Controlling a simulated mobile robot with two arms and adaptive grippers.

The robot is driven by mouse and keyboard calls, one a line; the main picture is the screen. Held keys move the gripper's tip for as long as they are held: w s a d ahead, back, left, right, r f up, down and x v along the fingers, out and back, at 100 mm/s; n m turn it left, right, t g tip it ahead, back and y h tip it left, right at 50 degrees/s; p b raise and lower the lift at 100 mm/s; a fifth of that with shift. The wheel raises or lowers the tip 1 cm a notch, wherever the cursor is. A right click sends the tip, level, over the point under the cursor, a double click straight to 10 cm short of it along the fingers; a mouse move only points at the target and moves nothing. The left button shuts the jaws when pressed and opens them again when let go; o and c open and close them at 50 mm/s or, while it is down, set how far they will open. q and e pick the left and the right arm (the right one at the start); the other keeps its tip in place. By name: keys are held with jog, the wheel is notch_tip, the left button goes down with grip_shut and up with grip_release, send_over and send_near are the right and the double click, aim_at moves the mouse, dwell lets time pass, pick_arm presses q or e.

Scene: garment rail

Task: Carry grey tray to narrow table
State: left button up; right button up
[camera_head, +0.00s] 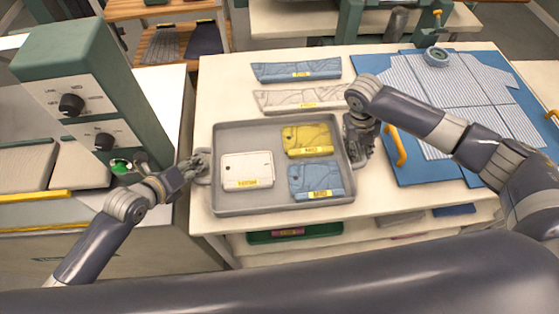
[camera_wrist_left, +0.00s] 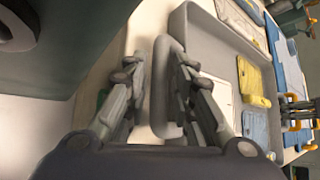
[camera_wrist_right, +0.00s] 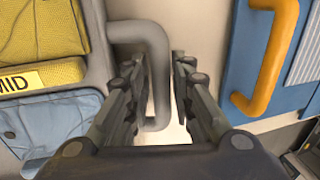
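The grey tray (camera_head: 283,207) rests flat on a cream worktable. It holds a white piece (camera_head: 247,168), a yellow folded piece (camera_head: 307,138) and a blue folded piece (camera_head: 316,180), each with a yellow label. My left gripper (camera_head: 200,168) is at the tray's left handle (camera_wrist_left: 163,75). Its fingers stand on both sides of the bar, with a gap visible. My right gripper (camera_head: 358,148) is at the right handle (camera_wrist_right: 162,80). Its fingers straddle the bar with a narrow gap; contact is hard to judge.
The worktable (camera_head: 220,92) carries blue folded jeans (camera_head: 297,71), a cream folded piece (camera_head: 300,97) and a blue mat with yellow handles (camera_head: 400,148) at the right. A green machine with knobs (camera_head: 75,80) stands close at the left. A lower shelf holds a green tray (camera_head: 320,231).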

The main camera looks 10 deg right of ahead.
pick_arm(q)
grip_shut()
pick_arm(e)
grip_shut()
pick_arm(q)
jog(key=shift+w+r, duration=0.1)
jog(key=shift+r, duration=0.1)
pick_arm(e)
jog(key=shift+w+r, duration=0.1)
jog(key=shift+r, duration=0.1)
